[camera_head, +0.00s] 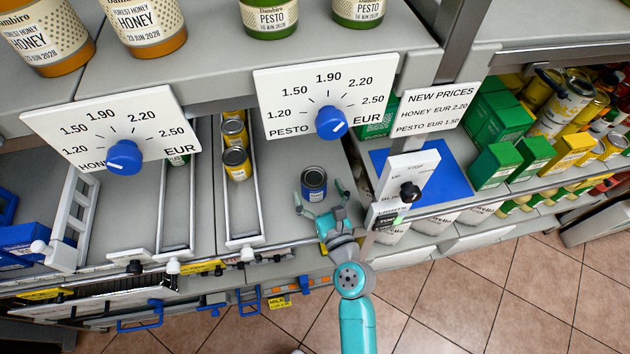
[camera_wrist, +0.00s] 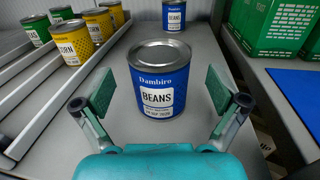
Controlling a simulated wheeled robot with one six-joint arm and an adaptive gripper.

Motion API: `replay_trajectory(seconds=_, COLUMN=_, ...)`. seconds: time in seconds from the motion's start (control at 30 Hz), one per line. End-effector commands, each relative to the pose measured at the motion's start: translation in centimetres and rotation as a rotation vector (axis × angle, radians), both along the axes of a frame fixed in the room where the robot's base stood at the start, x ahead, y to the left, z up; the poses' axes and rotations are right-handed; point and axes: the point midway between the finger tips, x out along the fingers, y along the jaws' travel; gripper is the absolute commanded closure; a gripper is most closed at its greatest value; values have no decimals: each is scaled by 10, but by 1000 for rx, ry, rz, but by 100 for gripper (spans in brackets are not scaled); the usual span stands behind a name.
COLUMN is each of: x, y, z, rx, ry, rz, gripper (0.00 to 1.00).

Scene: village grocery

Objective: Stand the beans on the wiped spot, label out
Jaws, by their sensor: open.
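A blue can of beans (camera_head: 314,184) stands upright on the grey shelf; in the wrist view this can (camera_wrist: 162,82) shows its white BEANS label toward me. My gripper (camera_head: 319,199) is open in front of it. In the wrist view the pads of my gripper (camera_wrist: 160,97) stand apart on either side of the can, with gaps on both sides. A second beans can (camera_wrist: 173,15) stands further back on the shelf. I cannot make out a wiped spot.
Railed lanes with corn cans (camera_head: 236,163) lie to the left. A blue mat (camera_head: 448,176) and a lever panel (camera_head: 406,180) are to the right. A pesto dial board (camera_head: 329,97) hangs above. Green boxes (camera_head: 493,165) stand further right.

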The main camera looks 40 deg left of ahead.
Motion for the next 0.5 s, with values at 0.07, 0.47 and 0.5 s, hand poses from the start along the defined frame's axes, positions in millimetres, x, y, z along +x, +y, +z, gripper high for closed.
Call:
replay_trajectory(seconds=0.07, x=-9, y=-14, z=-1, rx=-2, ry=1, rz=-2, gripper=3)
replay_trajectory(seconds=0.47, x=-44, y=-69, z=0, rx=-1, ry=1, rz=-1, gripper=3)
replay_trajectory(seconds=0.5, x=-46, y=-72, z=0, rx=-1, ry=1, rz=-2, gripper=3)
